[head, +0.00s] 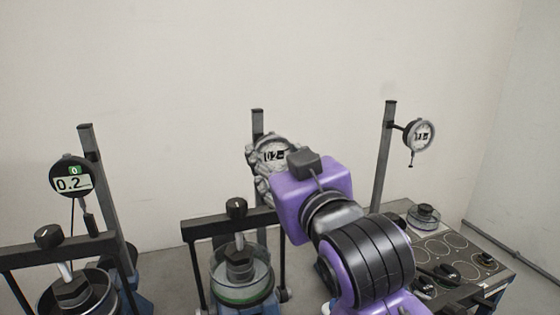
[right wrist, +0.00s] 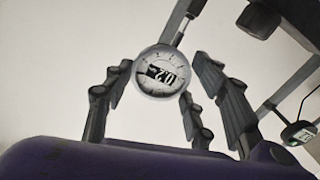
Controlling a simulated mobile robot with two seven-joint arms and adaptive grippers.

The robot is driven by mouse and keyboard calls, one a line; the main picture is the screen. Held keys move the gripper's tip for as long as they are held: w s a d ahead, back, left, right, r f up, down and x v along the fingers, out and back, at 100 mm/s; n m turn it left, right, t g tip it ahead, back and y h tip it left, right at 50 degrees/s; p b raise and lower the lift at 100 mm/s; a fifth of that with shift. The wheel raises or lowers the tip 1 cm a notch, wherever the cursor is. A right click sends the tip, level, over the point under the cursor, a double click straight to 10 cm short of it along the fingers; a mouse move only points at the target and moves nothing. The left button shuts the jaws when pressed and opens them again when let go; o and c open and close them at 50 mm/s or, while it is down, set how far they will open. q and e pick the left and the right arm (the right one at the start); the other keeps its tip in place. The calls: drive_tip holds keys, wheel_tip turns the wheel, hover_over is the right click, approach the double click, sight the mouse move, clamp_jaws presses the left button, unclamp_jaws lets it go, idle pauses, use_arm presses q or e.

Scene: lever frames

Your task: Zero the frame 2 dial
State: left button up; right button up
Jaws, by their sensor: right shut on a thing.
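The dial on the middle frame (head: 273,154) has a round pale face with a dark band and digits that look like 02. No frame number is readable; I take it as the frame 2 dial. My right gripper (head: 262,168) reaches in from the right, its grey fingers shut around the dial's rim and partly hiding it. In the right wrist view the dial (right wrist: 160,72) sits between the fingers, its face appearing upside down. My left gripper is not in view.
A black dial (head: 71,181) on the left frame shows 0.2 and a green 0. Another round dial (head: 419,135) hangs on the right post. A lever bar with a knob (head: 237,208) crosses below the middle dial. A grey-topped table (head: 460,247) stands at the right.

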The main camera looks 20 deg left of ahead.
drive_tip(key=shift+m, duration=0.3)
drive_tip(key=m, duration=0.2)
drive_tip(key=shift+f+m, duration=0.1)
drive_tip(key=shift+m, duration=0.2)
drive_tip(key=m, duration=0.3)
drive_tip(key=shift+m, duration=0.4)
drive_tip(key=m, duration=0.3)
drive_tip(key=shift+a+f, duration=0.1)
drive_tip(key=shift+m, duration=2)
drive_tip(key=shift+f, duration=0.1)
drive_tip(key=o, duration=1.1)
drive_tip(key=shift+r, duration=0.2)
